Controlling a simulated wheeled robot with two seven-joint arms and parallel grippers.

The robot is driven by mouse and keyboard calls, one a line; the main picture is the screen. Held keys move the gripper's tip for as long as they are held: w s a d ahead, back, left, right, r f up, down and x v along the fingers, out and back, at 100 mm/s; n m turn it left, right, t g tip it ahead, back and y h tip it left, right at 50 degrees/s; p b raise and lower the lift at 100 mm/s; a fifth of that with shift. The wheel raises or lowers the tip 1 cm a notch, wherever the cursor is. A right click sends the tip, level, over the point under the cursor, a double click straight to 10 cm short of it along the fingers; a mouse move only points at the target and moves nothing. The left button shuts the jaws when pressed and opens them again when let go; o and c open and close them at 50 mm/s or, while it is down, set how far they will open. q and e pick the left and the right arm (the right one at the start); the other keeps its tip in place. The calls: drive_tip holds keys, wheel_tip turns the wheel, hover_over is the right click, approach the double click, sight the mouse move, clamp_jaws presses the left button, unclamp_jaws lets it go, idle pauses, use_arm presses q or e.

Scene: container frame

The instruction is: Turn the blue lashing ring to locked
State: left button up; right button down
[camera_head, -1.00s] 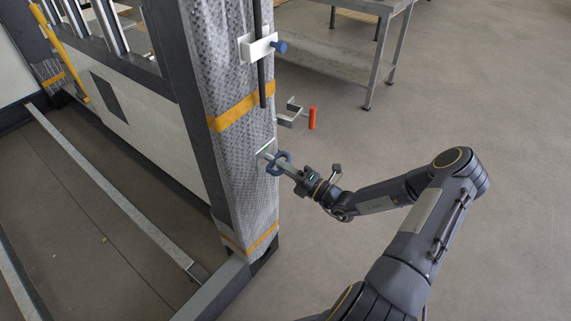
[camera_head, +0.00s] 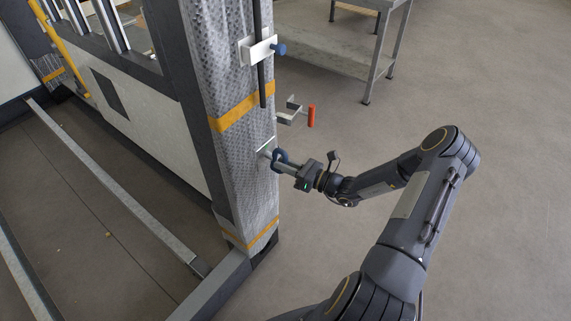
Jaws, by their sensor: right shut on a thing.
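The blue lashing ring (camera_head: 279,157) is mounted on the lower part of the wrapped post (camera_head: 238,185), on a small light plate (camera_head: 265,148). My right gripper (camera_head: 285,165) reaches in from the right and is shut on the ring. The ring looks narrow from here, and the fingers cover part of it. I cannot read any lock marking at this size. My left gripper is not in view.
Above the ring, a bracket with a red-orange handle (camera_head: 311,116) sticks out from the post. Higher up is a white block with a blue knob (camera_head: 279,50). A grey table (camera_head: 330,55) stands behind. The floor to the right is clear.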

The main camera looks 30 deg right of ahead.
drive_tip(key=shift+w+a+r+n+g, duration=0.1)
drive_tip(key=shift+n+g, duration=0.1)
drive_tip(key=shift+n, duration=0.65)
drive_tip(key=shift+w+a+r+n+g, duration=0.1)
drive_tip(key=shift+n+g, duration=0.1)
drive_tip(key=shift+n, duration=0.65)
drive_tip(key=shift+f, duration=0.1)
drive_tip(key=c, duration=1.4)
unclamp_jaws()
drive_tip(key=shift+c, duration=0.2)
drive_tip(key=shift+w+f, duration=0.1)
drive_tip(key=shift+d, duration=0.15)
drive_tip(key=shift+s+d, duration=0.2)
drive_tip(key=shift+s, duration=0.25)
drive_tip(key=v, duration=0.7)
